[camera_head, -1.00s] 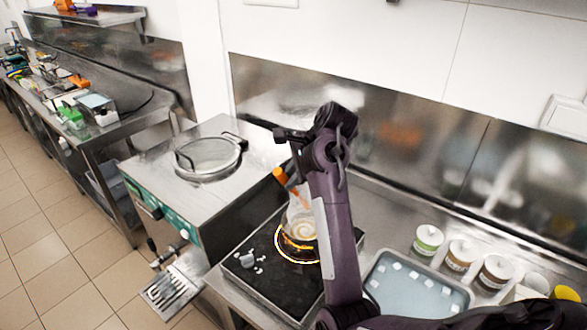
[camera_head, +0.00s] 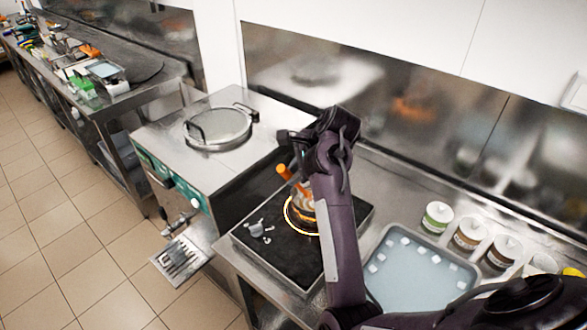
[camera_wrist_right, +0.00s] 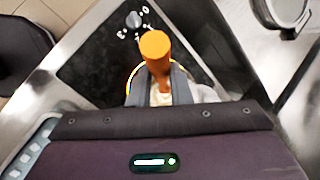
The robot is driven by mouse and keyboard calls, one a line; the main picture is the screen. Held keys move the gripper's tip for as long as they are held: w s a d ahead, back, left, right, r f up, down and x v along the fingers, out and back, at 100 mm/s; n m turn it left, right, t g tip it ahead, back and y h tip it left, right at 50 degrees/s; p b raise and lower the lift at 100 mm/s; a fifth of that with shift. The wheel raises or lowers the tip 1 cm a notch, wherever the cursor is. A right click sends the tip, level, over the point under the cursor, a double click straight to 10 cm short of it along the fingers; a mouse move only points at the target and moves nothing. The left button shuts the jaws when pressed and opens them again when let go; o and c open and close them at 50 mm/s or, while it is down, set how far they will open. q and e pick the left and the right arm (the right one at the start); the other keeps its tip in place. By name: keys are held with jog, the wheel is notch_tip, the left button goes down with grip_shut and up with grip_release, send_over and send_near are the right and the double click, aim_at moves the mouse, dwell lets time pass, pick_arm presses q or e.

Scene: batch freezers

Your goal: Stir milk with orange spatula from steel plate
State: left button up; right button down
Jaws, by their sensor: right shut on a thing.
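My right gripper (camera_head: 302,172) is shut on the orange spatula (camera_head: 285,172) and holds it over the pot on the hob. In the right wrist view the orange handle (camera_wrist_right: 155,47) stands up between the two dark fingers (camera_wrist_right: 160,88). The pot (camera_head: 303,207) sits inside a glowing ring on the black hob (camera_head: 280,255), partly behind my right arm. Pale contents show only in part beneath the fingers in the wrist view. The spatula's lower end is hidden, so I cannot tell how deep it reaches. My left gripper is not in view.
A batch freezer (camera_head: 160,135) with a round lid (camera_head: 218,128) stands left of the hob. A pale blue tray (camera_head: 425,285) with several white cubes lies to the right. Several lidded jars (camera_head: 437,217) stand behind it. A steel backsplash (camera_head: 420,120) bounds the rear.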

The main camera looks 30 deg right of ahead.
jog(key=w+d+f+b, duration=0.1)
jog(key=d+f+b, duration=0.1)
jog(key=f, duration=0.4)
jog(key=shift+w+d, duration=0.2)
jog(key=shift+d, duration=0.5)
